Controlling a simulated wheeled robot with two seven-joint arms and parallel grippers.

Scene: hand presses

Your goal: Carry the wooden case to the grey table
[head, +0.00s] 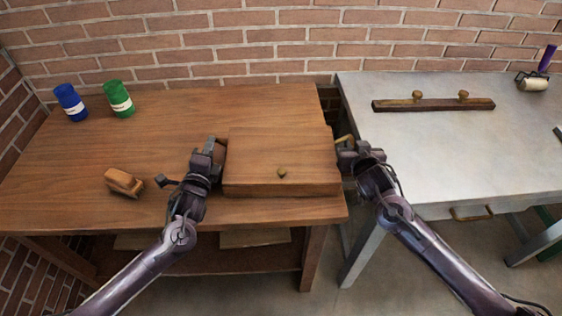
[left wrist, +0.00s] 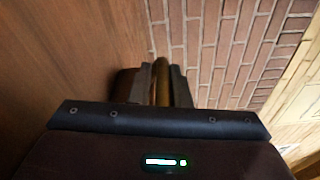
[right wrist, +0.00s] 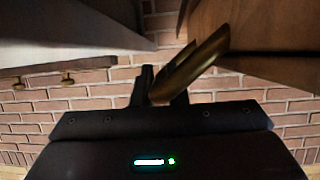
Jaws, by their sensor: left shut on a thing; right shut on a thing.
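The wooden case (head: 260,160), a flat box with a small round knob on it, is over the right part of the wooden table. In the head view I cannot tell whether it rests on the table or is just above it. My left gripper (head: 218,150) is at its left side, and in the left wrist view it is shut on a brass handle (left wrist: 162,82). My right gripper (head: 347,150) is at its right side, shut on the other brass handle (right wrist: 200,62). The grey table (head: 430,145) stands to the right, across a narrow gap.
On the wooden table (head: 60,185) are a blue can (head: 70,103), a green can (head: 118,100) and a wooden block-like tool (head: 124,182). The grey table holds a wooden bar with two knobs (head: 433,105) and a roller (head: 532,82) at the back. Its front middle is clear.

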